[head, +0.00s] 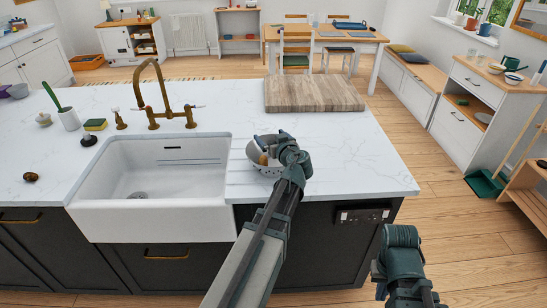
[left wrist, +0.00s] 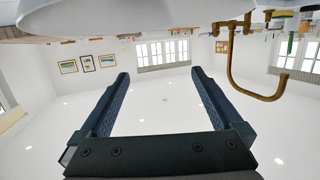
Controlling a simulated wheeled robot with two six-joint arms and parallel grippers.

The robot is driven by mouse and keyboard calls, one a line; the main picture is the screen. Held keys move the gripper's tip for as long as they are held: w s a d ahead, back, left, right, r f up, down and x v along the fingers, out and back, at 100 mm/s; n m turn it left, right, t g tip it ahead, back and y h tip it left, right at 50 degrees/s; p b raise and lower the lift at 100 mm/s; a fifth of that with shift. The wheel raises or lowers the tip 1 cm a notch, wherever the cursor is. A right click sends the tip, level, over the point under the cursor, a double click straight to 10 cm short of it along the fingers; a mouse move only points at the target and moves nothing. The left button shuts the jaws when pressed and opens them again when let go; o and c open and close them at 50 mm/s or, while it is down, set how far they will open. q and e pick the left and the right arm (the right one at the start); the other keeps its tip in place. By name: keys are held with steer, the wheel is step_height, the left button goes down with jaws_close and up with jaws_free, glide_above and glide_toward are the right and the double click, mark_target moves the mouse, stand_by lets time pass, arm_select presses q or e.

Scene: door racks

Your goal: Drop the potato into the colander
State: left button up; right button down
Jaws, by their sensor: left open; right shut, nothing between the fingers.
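The white colander (head: 254,153) stands on the counter just right of the sink. A tan, rounded thing that looks like the potato (head: 263,160) shows inside it, partly hidden by my left gripper. My left gripper (head: 262,143) is over the colander. In the left wrist view its two fingers (left wrist: 160,73) are spread with nothing between them. A pale curved surface, likely the colander (left wrist: 90,14), fills the top left of that view. My right gripper (head: 379,281) is shut and empty, low in front of the counter's right end.
The white sink (head: 150,215) and brass tap (head: 153,95) are left of the colander. A wooden board (head: 314,94) lies behind it. A small dark brown lump (head: 31,177) and a sponge (head: 95,124) are further left. The counter right of the colander is clear.

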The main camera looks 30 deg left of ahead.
arm_select(q)
steer(key=p+v, duration=0.2)
steer(key=v, duration=1.1)
steer(key=shift+s+d+p, duration=0.25)
steer(key=shift+d+p, duration=0.05)
steer(key=shift+p, duration=0.05)
steer(key=shift+r, duration=0.1)
steer(key=s+d+f+m+g+h, duration=0.5)
steer(key=s+d+f, duration=0.1)
steer(key=d+f, duration=0.45)
steer(key=s+d+f+m+g+h, duration=0.5)
steer(key=s+d+m, duration=0.4)
steer(key=d, duration=0.5)
step_height(320, 180, down, 2)
steer(key=shift+s+h, duration=0.5)
steer(key=shift+s, duration=0.6)
steer(key=shift+d, duration=0.1)
